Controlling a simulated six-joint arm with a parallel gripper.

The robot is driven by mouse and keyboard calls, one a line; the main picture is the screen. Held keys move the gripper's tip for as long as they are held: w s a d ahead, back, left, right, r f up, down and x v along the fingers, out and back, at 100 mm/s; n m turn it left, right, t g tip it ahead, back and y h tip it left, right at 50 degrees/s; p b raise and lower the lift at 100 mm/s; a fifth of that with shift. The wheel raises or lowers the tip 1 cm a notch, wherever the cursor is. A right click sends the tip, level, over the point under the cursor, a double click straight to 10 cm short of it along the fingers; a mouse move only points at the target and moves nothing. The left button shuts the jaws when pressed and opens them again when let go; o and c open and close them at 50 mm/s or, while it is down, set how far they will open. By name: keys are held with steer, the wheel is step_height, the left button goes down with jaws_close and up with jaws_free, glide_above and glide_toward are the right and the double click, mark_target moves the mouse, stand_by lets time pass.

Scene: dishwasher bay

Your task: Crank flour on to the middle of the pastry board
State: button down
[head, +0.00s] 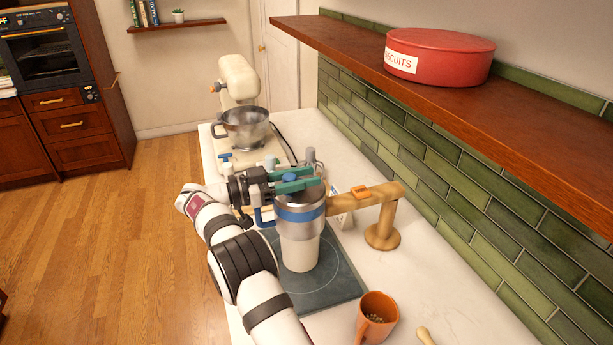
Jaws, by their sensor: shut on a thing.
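The flour sifter (299,216) is a steel cup with a blue band and a blue side handle (264,217). It stands upright over the dark pastry board (345,286), which bears a thin pale circle. Below the band is a pale tapered part (300,253); I cannot tell whether it is sifter body or falling flour. My gripper (296,180) reaches in from the left with green fingers at the sifter's top, shut on the blue crank knob (290,177). The crank's arm and the sifter's inside are mostly hidden.
A wooden stand (383,235) reaches its arm to the sifter from the right. An orange mug (377,316) stands in front by the board. A stand mixer (239,82) with a steel bowl (241,127) is behind. A shelf with a red tin (445,62) overhangs the right.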

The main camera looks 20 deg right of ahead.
steer(key=shift+a+m+g, duration=0.2)
steer(key=shift+m+g, duration=0.5)
steer(key=shift+g, duration=0.6)
steer(key=c, duration=0.5)
jaws_free()
steer(key=r, duration=0.4)
steer(key=shift+s+d+r, duration=0.3)
steer(key=shift+d+r, duration=0.05)
steer(key=shift+r, duration=0.05)
steer(key=s+d+r, duration=0.4)
steer(key=s+d, duration=0.1)
steer(key=s+d+r, duration=0.2)
steer(key=d, duration=0.1)
steer(key=shift+s+r, duration=0.1)
steer(key=shift+s, duration=0.05)
